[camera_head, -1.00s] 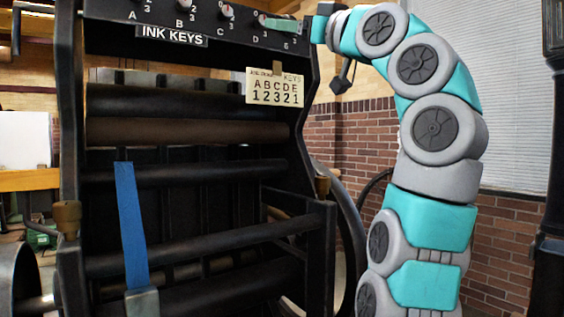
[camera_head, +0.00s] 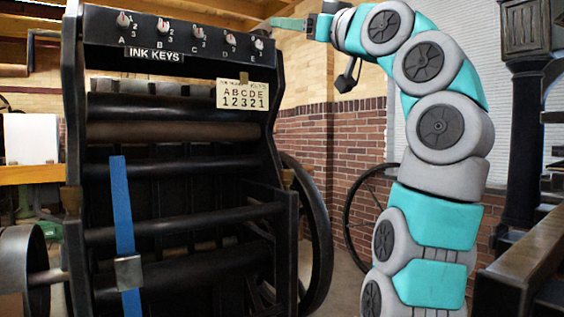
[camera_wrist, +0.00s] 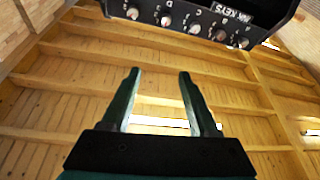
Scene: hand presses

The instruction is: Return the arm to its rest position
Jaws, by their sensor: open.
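My arm (camera_head: 440,130) is raised at the right of the head view, teal and grey, bent over at the top toward the press. My gripper (camera_head: 288,24) points left at the height of the ink keys, just right of the press's top corner. In the wrist view my gripper (camera_wrist: 158,75) is open, its two fingers apart with nothing between them. Behind the fingers is the wooden ceiling. The ink key panel (camera_head: 170,38) with knobs A to E spans the top of the press; it also shows at the top of the wrist view (camera_wrist: 190,20), apart from the fingers.
The black press (camera_head: 180,185) fills the left and middle, with a blue strap (camera_head: 122,205) and a card (camera_head: 243,95) reading ABCDE 12321. A large wheel (camera_head: 318,235) stands at its right side. Another dark machine (camera_head: 520,140) stands at the far right. A brick wall (camera_head: 330,140) is behind.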

